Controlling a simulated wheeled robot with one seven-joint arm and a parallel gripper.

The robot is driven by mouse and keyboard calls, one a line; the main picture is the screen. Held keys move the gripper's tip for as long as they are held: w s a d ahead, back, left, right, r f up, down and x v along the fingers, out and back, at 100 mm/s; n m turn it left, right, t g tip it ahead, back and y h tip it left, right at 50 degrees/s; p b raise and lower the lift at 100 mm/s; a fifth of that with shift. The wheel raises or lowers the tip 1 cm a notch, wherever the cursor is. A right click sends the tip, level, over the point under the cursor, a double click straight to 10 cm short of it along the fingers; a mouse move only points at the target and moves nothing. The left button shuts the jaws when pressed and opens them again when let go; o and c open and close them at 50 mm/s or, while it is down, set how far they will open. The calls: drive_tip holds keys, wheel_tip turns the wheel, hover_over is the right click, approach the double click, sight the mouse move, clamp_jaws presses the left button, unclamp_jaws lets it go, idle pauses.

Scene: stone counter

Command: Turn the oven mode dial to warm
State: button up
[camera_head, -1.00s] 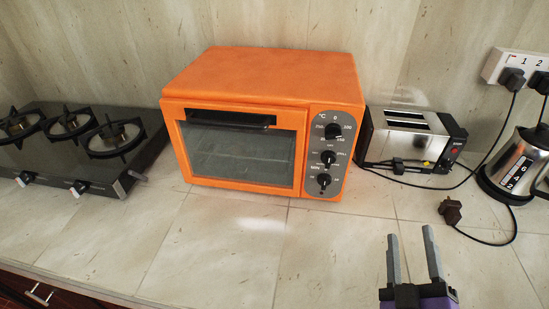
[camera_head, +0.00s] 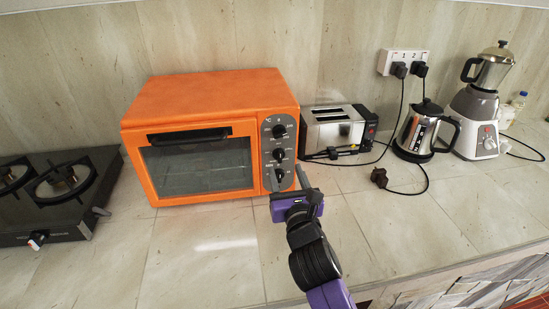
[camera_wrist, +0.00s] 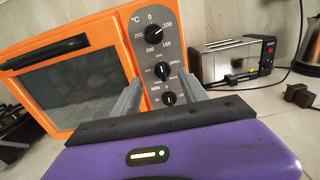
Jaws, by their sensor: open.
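The orange toaster oven (camera_head: 215,95) stands on the counter with its door shut. Its grey control panel at the right of the door holds three black dials in a column. The middle dial, the mode dial (camera_head: 278,155), also shows in the wrist view (camera_wrist: 162,70), with a GRILL label at its right; its exact pointer setting is too small to read. The top temperature dial (camera_wrist: 156,31) and the bottom timer dial (camera_wrist: 169,98) are also visible. My gripper (camera_head: 284,171) is open and empty in front of the lower panel, its fingers either side of the lower dials in the wrist view.
A toaster (camera_head: 333,130) stands right of the oven, with a kettle (camera_head: 416,133) and a blender (camera_head: 482,125) farther right. A loose black plug (camera_head: 379,177) and cord lie on the counter. A gas hob (camera_head: 62,195) is at the left. The counter before the oven is clear.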

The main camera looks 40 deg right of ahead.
sight(281, 154)
drive_tip(key=shift+x, duration=3.95)
drive_tip(key=shift+s, duration=0.15)
clamp_jaws()
